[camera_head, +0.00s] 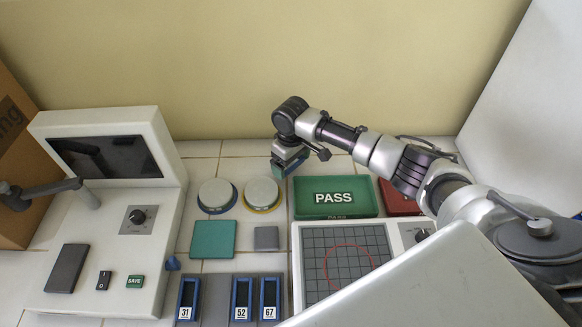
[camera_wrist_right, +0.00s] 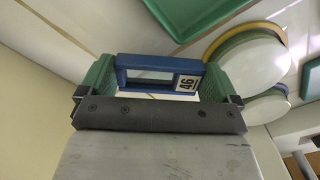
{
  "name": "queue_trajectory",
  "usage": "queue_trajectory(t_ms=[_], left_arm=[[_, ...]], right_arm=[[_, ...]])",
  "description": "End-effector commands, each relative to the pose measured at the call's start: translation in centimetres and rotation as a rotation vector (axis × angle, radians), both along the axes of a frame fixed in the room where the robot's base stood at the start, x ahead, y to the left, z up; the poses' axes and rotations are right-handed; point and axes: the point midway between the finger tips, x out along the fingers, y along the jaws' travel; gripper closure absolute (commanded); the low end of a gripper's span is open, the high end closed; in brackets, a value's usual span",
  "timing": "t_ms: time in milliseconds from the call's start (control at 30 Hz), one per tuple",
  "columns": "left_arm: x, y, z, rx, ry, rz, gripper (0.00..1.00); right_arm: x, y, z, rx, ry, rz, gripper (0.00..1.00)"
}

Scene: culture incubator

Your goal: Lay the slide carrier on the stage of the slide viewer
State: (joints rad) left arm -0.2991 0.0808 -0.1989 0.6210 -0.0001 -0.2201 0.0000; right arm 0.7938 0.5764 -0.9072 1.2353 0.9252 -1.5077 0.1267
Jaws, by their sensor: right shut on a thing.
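My right gripper (camera_head: 287,165) hangs in the air near the back wall, behind the green PASS tray. In the right wrist view its green-padded fingers (camera_wrist_right: 157,78) are shut on the slide carrier (camera_wrist_right: 150,60), a blue frame with a clear window and a label reading 46. What looks like the slide viewer (camera_head: 165,155) stands at the left, with a dark screen, a knob and a SAVE button. A dark flat rectangle (camera_head: 66,268), possibly its stage, lies bare at its front left. The gripper is well to its right. My left gripper is not in view.
The PASS tray (camera_head: 336,209) and a red tray (camera_head: 398,205) stand right of two round lidded dishes (camera_head: 217,194). Several blue carriers (camera_head: 241,283) stand in a front row. A gridded device (camera_head: 312,240) stands at right. A grey jointed arm (camera_head: 50,189) reaches over the viewer's left side.

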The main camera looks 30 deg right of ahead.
Motion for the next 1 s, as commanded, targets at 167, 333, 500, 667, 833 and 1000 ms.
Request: queue_trajectory(t_ms=[167, 333, 500, 667, 833, 1000], left_arm=[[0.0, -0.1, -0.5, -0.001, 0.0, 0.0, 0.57], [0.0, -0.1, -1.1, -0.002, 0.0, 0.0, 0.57], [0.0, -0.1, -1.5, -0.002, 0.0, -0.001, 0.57], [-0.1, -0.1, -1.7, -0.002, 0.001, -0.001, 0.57], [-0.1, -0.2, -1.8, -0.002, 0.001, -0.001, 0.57], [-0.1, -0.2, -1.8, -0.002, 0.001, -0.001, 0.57]], right_arm=[[-1.4, -1.6, 2.5, -0.003, -0.001, 0.0, 0.34], [-4.1, -4.3, 4.8, -0.004, -0.001, -0.002, 0.34], [-6.4, -6.6, 6.8, -0.004, -0.001, 0.0, 0.34], [-7.7, -7.9, 8.0, -0.001, 0.0, 0.0, 0.34], [-8.2, -8.3, 8.4, -0.001, 0.001, 0.001, 0.34], [-8.6, -7.1, 8.6, 0.002, 0.002, -0.013, 0.34]])
